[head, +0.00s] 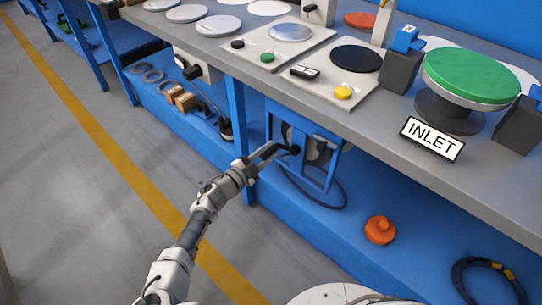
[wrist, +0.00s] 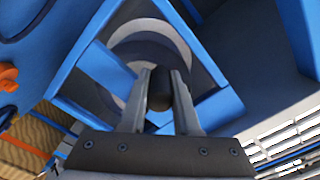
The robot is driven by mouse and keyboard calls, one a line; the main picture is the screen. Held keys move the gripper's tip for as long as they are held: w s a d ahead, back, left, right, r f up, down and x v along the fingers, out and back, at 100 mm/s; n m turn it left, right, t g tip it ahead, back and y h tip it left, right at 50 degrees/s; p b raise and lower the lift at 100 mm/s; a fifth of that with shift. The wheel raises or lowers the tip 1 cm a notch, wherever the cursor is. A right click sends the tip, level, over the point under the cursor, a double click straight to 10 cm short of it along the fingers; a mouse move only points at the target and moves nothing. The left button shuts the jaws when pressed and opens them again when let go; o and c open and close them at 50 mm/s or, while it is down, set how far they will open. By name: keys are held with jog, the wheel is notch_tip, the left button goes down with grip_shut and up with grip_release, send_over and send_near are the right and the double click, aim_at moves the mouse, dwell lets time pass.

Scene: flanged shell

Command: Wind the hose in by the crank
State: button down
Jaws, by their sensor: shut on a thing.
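The hose reel sits in a blue frame (head: 332,170) under the workbench, with a grey drum partly visible inside it. My gripper (head: 283,150) reaches in from the left at the front of the reel. It is shut on the dark crank handle (head: 295,150). In the wrist view the handle (wrist: 159,92) lies between the two grey fingers, with the drum (wrist: 150,45) and blue frame bars behind it. A dark hose (head: 335,206) hangs out in a loop below the frame onto the blue lower shelf. The crank's arm is mostly hidden.
An orange knobbed object (head: 380,230) and a coiled dark cable (head: 487,281) lie on the lower shelf to the right. A blue bench leg (head: 238,130) stands close left of the reel. The grey bench top (head: 370,125) overhangs it. Open floor lies left.

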jog(key=m, duration=0.1)
jog(key=r+m, duration=0.2)
jog(key=shift+w+a+r+b, duration=0.1)
jog(key=shift+w+a+b, duration=0.05)
jog(key=shift+a+b, duration=0.15)
jog(key=shift+d+r+m, duration=0.1)
jog(key=shift+r+m, duration=0.75)
jog(key=shift+m, duration=0.55)
jog(key=c, duration=0.6)
grip_release()
jog(key=shift+d, duration=0.1)
jog(key=shift+c, duration=0.2)
jog(key=v, duration=0.7)
jog(key=shift+s, duration=0.3)
